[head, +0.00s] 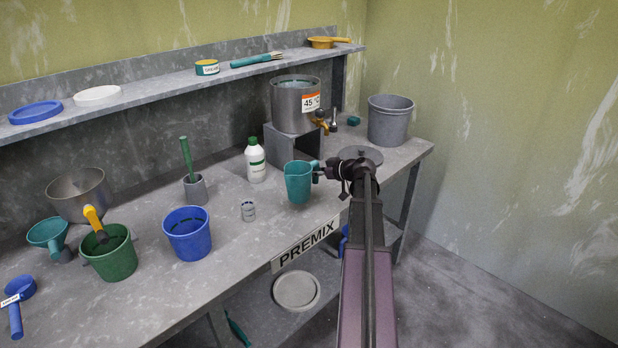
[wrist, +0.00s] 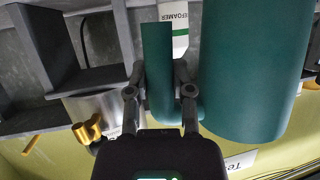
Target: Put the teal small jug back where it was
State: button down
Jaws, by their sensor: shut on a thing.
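The teal small jug (head: 298,184) is upright over the right part of the bench, near its front edge. My gripper (head: 319,175) reaches it from the right and is shut on its handle. In the wrist view my gripper (wrist: 160,85) has one finger on each side of the teal handle, with the jug's body (wrist: 255,70) to the right. Whether the jug's base touches the bench cannot be told.
A steel tank (head: 296,105) with a brass tap stands on a stand behind the jug. A white bottle (head: 255,160), a small marked cup (head: 248,211) and a blue pail (head: 187,234) stand left. A grey bucket (head: 390,121) is back right. The bench (head: 225,225) is bare between them.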

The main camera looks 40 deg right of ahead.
jog(key=shift+w+d+f, duration=0.1)
jog(key=shift+w+d, duration=0.05)
jog(key=shift+w, duration=0.7)
jog(key=shift+w+d+f, duration=0.1)
jog(key=shift+w, duration=0.7)
jog(key=f+b, duration=0.1)
jog(key=b, duration=0.1)
jog(key=w+f+b, duration=0.1)
jog(key=f+b, duration=0.1)
jog(key=shift+w+f, duration=0.15)
jog(key=shift+f, duration=0.15)
jog(key=shift+d+f, duration=0.1)
jog(key=shift+f, duration=0.05)
jog(key=c, duration=0.5)
grip_release()
jog(key=shift+r, duration=0.3)
jog(key=p+v, duration=0.4)
jog(key=v, duration=0.8)
jog(key=shift+p, duration=0.3)
